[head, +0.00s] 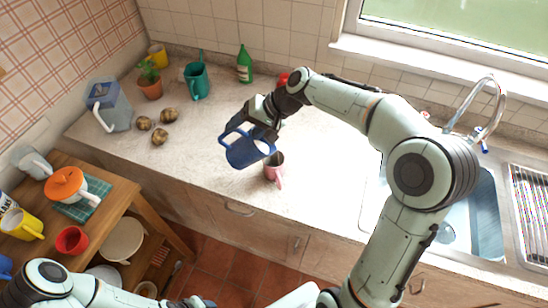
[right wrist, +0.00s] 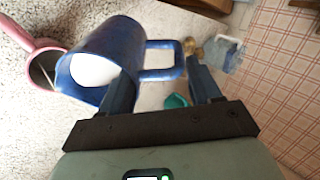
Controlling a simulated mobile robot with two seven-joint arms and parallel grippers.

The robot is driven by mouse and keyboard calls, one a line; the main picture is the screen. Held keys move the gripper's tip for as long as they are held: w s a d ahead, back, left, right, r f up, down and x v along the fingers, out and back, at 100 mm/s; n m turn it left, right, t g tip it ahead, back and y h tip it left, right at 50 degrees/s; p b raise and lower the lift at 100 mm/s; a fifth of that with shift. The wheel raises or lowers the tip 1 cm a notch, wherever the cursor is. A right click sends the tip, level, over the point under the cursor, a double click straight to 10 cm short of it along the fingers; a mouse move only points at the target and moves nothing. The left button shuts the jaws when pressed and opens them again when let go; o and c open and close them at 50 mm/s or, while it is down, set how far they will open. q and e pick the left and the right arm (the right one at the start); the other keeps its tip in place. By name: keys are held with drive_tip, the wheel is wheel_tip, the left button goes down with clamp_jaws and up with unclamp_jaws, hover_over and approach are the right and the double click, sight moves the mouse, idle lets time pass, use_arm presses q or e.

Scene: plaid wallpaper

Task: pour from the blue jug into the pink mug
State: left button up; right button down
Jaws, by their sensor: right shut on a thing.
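The blue jug (head: 248,153) is in my right gripper (head: 262,122), above the counter and tilted. In the right wrist view the jug (right wrist: 122,45) shows white inside its mouth, and its handle lies between the fingers of the right gripper (right wrist: 165,92). The pink mug (head: 271,172) stands upright on the counter just right of the jug. It also shows at the left edge of the right wrist view (right wrist: 33,50), close beside the jug's mouth.
A green bottle (head: 244,64), a teal watering can (head: 197,82) and a potted plant (head: 150,82) stand at the back. A clear-and-blue pitcher (head: 108,105) and brown round objects (head: 159,136) are at left. The sink (head: 470,225) is at right. Counter around the mug is mostly clear.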

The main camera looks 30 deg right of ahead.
sight(225, 143)
drive_tip(key=shift+s+d+t+y, duration=0.15)
drive_tip(key=shift+d+t+y, duration=0.15)
drive_tip(key=shift+d+y, duration=0.2)
idle(1.9)
